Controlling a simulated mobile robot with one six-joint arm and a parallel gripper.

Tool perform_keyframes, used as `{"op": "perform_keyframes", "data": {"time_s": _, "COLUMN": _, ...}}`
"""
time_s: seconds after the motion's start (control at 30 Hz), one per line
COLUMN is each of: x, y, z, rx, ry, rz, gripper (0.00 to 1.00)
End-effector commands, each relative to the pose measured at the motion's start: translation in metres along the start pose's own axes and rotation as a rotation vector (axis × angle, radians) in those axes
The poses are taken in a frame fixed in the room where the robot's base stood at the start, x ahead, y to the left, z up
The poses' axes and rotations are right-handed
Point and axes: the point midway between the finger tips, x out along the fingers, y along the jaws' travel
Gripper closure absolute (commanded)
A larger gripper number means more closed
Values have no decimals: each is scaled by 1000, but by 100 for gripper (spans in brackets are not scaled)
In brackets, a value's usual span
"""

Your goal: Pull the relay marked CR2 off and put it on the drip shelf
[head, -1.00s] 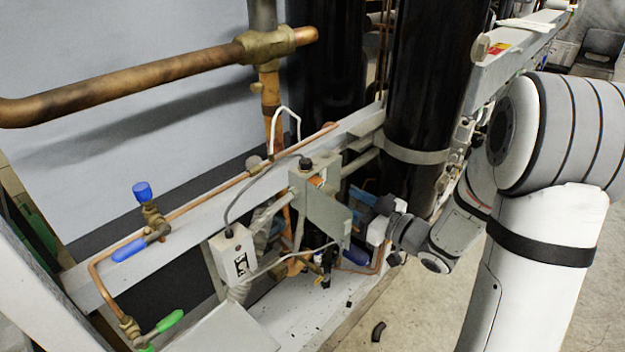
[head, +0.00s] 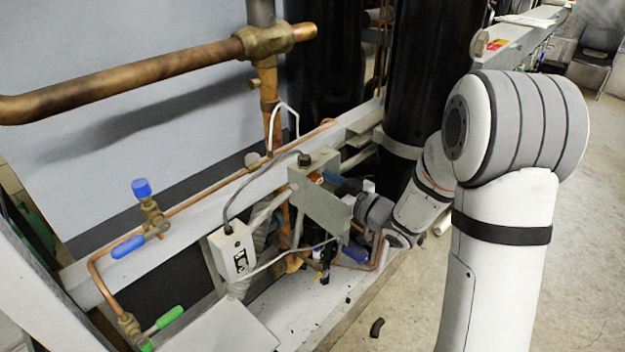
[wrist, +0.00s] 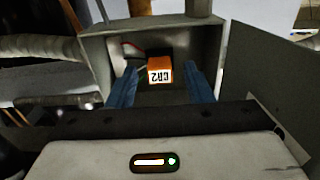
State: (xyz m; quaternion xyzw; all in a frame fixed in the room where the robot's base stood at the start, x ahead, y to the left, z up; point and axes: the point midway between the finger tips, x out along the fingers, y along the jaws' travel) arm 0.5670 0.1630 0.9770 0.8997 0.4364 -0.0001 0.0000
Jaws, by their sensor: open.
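The relay marked CR2 (wrist: 160,70) is an orange block with a white label, its lettering upside down in the wrist view. It sits inside an open grey metal box (wrist: 95,50). My gripper (wrist: 160,76) is open, with one blue finger on each side of the relay and a visible gap to each. In the head view the box (head: 320,207) hangs on the pale rail, and its open door and my wrist hide most of the gripper. A pale flat ledge (head: 290,318) lies low below the box; I cannot tell if it is the drip shelf.
The box's open door (wrist: 265,75) stands close at the right of the gripper. A white switch box (head: 232,252) with cables, copper pipes (head: 190,205) and black cylinders (head: 425,75) crowd the area. Dark scraps lie on the ledge.

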Motion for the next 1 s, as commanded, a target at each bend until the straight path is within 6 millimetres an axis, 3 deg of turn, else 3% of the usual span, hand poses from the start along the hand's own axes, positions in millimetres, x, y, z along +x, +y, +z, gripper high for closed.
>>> {"op": "perform_keyframes", "data": {"time_s": 0.23, "x": 14, "y": 0, "z": 0, "rx": 0, "ry": 0, "rz": 0, "gripper": 54}}
{"op": "perform_keyframes", "data": {"time_s": 1.0, "x": 16, "y": -2, "z": 1, "rx": -1, "ry": 1, "rz": -3, "gripper": 54}}
